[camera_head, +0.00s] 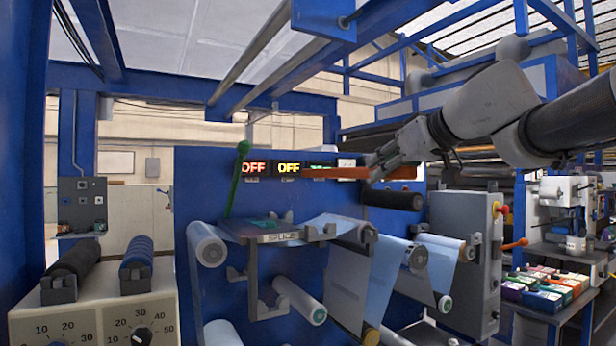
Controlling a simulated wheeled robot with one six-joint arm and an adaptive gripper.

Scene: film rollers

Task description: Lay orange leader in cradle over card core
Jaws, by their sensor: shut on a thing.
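My gripper (371,172) is in the upper middle, shut on the orange leader (330,173). The leader is a thin, level orange-brown bar that sticks out to the left of the fingers, in front of the blue panel and its lit signs. A wider orange-brown piece also shows right of the fingers; I cannot tell if it is the same thing. Two grey cradles stand on the cream cabinet at lower left: one holds a black roller (73,262), the other a blue roller (136,256). I cannot make out a card core for certain.
A splice table (275,233) with white film rollers (208,246) stands below my gripper. A green lever (237,180) rises left of the leader. A dark roller (392,200) juts out just below the gripper. Coloured boxes (540,292) lie on a bench at right.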

